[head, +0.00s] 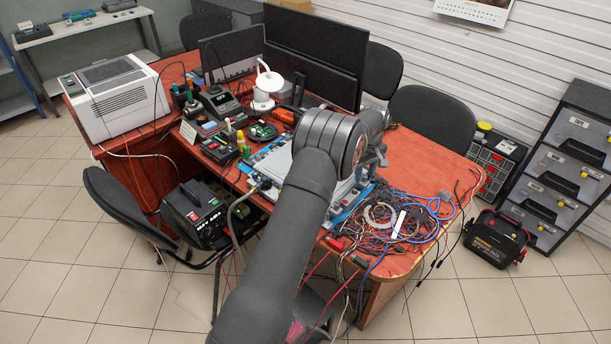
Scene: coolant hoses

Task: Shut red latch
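A grey and blue work board (262,164) lies on the red-brown desk, largely covered by my dark arm. A hose or cable runs down from its left edge. I cannot make out a red latch; it is hidden behind my arm or too small to tell. My arm reaches up from the bottom of the head view to the board. My gripper is hidden behind the arm's own links, so its fingers and any contact with the board do not show.
A tangle of wires (405,225) lies right of the board on the desk (455,180). Left of the board are a circuit board (262,131), meters and small bottles. Monitors (315,55) and a white lamp (268,80) stand behind. A white printer-like box (115,97) is at far left.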

